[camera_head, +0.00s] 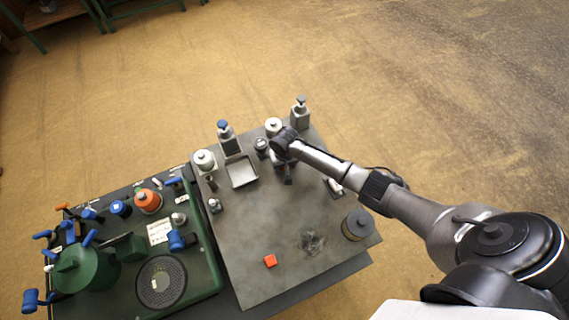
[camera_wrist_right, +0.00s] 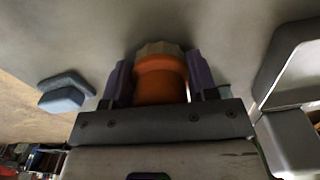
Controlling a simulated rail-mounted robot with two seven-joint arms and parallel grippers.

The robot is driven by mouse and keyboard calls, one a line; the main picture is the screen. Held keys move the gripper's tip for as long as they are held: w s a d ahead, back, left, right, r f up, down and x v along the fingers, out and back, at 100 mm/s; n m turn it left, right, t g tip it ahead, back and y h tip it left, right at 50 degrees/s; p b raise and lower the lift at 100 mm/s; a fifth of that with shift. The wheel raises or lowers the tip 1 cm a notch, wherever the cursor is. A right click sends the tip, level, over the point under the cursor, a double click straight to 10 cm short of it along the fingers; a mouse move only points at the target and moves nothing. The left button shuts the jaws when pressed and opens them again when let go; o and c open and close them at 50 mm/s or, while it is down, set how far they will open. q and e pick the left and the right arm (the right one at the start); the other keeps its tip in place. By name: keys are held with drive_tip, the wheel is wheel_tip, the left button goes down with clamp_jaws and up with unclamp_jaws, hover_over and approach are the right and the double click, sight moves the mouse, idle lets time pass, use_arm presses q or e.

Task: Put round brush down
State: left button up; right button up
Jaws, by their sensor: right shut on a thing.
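The round brush (camera_wrist_right: 160,80) has an orange body and a pale beige end. In the right wrist view it sits between the two fingers of my right gripper (camera_wrist_right: 160,82), which is shut on it. A grey surface lies behind the brush; I cannot tell whether the brush touches it. In the head view my right arm reaches in from the right over the grey table (camera_head: 245,225). The gripper (camera_head: 288,179) hangs near the table's far part, and the brush is hidden or too small to make out there. My left gripper is not in view.
A square pale tray (camera_head: 242,172) and several bottles and jars stand along the far edge. An orange block (camera_head: 270,261), dark debris (camera_head: 312,241) and a grey canister (camera_head: 357,225) are nearer. A green machine (camera_head: 88,270) stands left. The table's middle is clear.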

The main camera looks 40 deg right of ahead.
drive_tip(key=o, duration=0.8)
drive_tip(key=shift+o, duration=0.2)
drive_tip(key=shift+r, duration=0.1)
wheel_tip(320, 180, up, 10)
drive_tip(key=shift+r+p, duration=0.15)
drive_tip(key=shift+p, duration=0.9)
drive_tip(key=shift+r, duration=0.85)
drive_tip(key=s+a+f+n+t, duration=0.1)
drive_tip(key=s+a+n, duration=0.1)
drive_tip(key=s+a, duration=0.45)
drive_tip(key=s+a+f+n+t, duration=0.1)
drive_tip(key=s+a+n, duration=0.2)
drive_tip(key=s, duration=0.6)
drive_tip(key=s+r+n, duration=0.1)
drive_tip(key=s+r, duration=0.2)
drive_tip(key=s, duration=0.3)
drive_tip(key=s+r+t, duration=0.1)
drive_tip(key=s+r, duration=0.2)
drive_tip(key=s, duration=0.4)
drive_tip(key=shift+r+n+t, duration=0.3)
drive_tip(key=shift+r+n, duration=0.05)
drive_tip(key=shift+n, duration=0.05)
